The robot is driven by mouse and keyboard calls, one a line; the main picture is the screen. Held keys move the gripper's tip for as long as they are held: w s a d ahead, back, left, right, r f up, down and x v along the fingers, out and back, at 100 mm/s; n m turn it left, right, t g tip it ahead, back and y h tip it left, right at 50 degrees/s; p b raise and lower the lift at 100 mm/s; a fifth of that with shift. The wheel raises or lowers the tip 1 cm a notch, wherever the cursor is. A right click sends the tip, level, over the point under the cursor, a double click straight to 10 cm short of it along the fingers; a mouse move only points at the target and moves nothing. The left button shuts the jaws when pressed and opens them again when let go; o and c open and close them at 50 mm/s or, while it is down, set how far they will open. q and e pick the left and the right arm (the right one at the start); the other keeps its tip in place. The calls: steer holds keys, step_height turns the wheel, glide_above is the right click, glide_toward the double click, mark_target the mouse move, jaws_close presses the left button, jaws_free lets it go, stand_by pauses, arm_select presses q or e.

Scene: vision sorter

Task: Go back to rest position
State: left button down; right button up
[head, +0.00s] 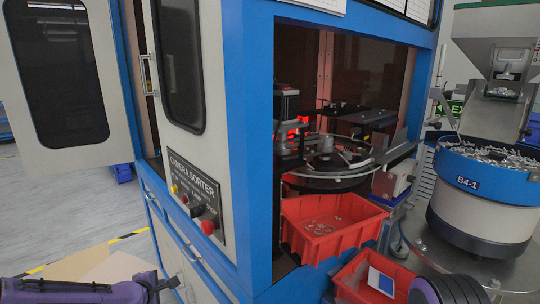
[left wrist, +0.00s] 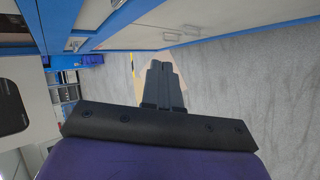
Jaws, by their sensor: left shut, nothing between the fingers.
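My left gripper (head: 170,284) is at the bottom left of the head view, in front of the lower cabinet of the blue and white camera sorter (head: 258,130). In the left wrist view its dark fingers (left wrist: 162,84) are together with nothing between them, over the grey floor and beside the blue-edged cabinet. A purple part of my right arm shows at the bottom right of the head view. The right gripper itself is out of view.
The sorter's panel (head: 190,206) carries coloured knobs. A white door (head: 105,150) stands open at the left. A red bin (head: 328,238) holds small metal parts; a lower red bin (head: 352,283) has a blue and white card (head: 381,282). Bowl feeder B4-1 (head: 475,217) stands right.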

arm_select(q)
steer(key=s+d+f+m+g+y, duration=0.15)
steer(key=s+f+m, duration=0.25)
steer(key=s+f, duration=0.45)
steer(key=s+d+f+m+g, duration=0.2)
steer(key=s+d+f+m, duration=0.3)
steer(key=s, duration=0.7)
steer(key=s+a+f+m+g, duration=0.2)
steer(key=s, duration=0.8)
steer(key=s+a+f+m+g+y, duration=0.1)
steer(key=s+a+f+m+g, duration=0.1)
steer(key=s, duration=0.8)
steer(key=shift+s+a+f+m, duration=0.2)
steer(key=shift+f+m, duration=0.1)
steer(key=shift+f, duration=0.2)
steer(key=shift+s, duration=0.1)
